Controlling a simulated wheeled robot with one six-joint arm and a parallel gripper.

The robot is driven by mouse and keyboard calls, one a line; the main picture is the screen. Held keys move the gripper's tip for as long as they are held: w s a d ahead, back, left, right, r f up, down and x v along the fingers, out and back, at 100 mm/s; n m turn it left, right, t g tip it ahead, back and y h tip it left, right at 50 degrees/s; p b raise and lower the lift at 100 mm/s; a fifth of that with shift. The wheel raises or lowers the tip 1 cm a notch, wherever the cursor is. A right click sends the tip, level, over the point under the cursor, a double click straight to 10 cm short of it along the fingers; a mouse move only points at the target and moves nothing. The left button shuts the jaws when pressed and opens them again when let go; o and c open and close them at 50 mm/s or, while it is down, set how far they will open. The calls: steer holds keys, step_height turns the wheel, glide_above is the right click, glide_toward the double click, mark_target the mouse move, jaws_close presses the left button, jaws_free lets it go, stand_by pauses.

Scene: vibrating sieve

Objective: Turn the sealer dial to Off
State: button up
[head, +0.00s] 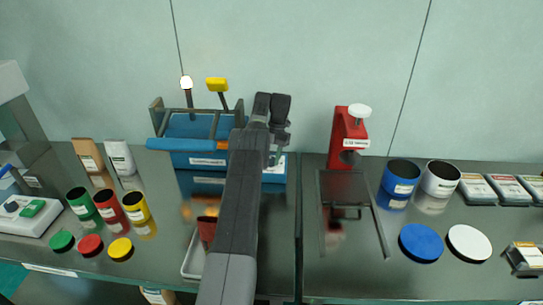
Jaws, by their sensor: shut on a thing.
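The blue machine (205,128), which I take to be the sealer, stands at the back of the left counter. It has a blue bar with an orange part (185,144) across its front and a white label low on its right end. My gripper (277,158) points down at that right end, just above the label. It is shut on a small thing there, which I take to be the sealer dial. The dial and its marks are hidden by my fingers and too small to read, so its setting does not show. My dark arm covers part of the machine's front.
A yellow-topped lever (217,85) and a white-topped lever (187,83) rise behind the machine. A red stand (345,135) with a white knob is to the right. Red, green and yellow cups (108,207) stand left; blue and white cups (401,178) stand right.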

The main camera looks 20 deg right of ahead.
mark_target(271, 158)
stand_by(0.4)
steer(key=o, duration=1)
steer(key=shift+r, duration=0.6)
step_height(271, 158, up, 9)
steer(key=p, duration=0.7)
steer(key=shift+f, duration=0.15)
steer(key=shift+f, duration=0.1)
